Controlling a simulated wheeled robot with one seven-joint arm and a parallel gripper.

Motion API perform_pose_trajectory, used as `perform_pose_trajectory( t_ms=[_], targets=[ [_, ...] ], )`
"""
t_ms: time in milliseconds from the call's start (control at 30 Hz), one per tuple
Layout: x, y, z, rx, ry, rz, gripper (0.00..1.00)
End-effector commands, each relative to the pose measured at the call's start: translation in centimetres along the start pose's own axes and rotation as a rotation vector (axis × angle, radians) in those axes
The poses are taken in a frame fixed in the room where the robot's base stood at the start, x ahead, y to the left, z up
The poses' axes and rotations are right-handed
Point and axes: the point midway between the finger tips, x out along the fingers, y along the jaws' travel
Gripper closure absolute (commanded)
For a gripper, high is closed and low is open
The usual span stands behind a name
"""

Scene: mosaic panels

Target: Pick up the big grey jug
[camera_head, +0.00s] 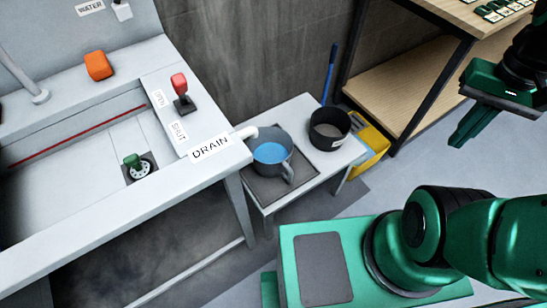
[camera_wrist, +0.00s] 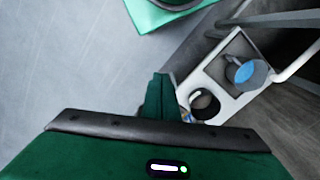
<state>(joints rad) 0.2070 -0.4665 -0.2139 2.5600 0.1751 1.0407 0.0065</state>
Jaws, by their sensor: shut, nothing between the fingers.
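The big grey jug (camera_head: 272,140) stands upright on a dark mat on a small low table, with blue liquid inside. Its handle faces the lower right in the head view, and a pale spout from the sink side reaches its left rim. The jug also shows at the upper right of the wrist view (camera_wrist: 259,75). My gripper (camera_head: 462,138) is shut and empty, raised high at the right of the head view, well apart from the jug. Its fingers (camera_wrist: 161,90) also show closed in the wrist view.
A black bucket (camera_head: 325,142) with grey contents stands right beside the jug on the low table (camera_head: 302,108). The sink bench (camera_head: 150,215) with its DRAIN label borders it on the left. A yellow bin (camera_head: 376,143) and a wooden shelf (camera_head: 400,80) stand behind. Floor to the right is clear.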

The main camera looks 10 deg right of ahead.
Motion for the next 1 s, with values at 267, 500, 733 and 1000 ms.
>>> perform_pose_trajectory(
  t_ms=[267,500,733,1000],
  targets=[
    [0.0,0.0,0.0,0.000,0.000,0.000,1.00],
    [-0.3,0.3,0.4,0.006,0.003,-0.001,0.64],
    [1.5,-2.3,-3.3,0.037,-0.049,0.028,0.64],
    [5.9,-6.3,-7.8,0.082,-0.129,0.035,0.64]
  ],
)
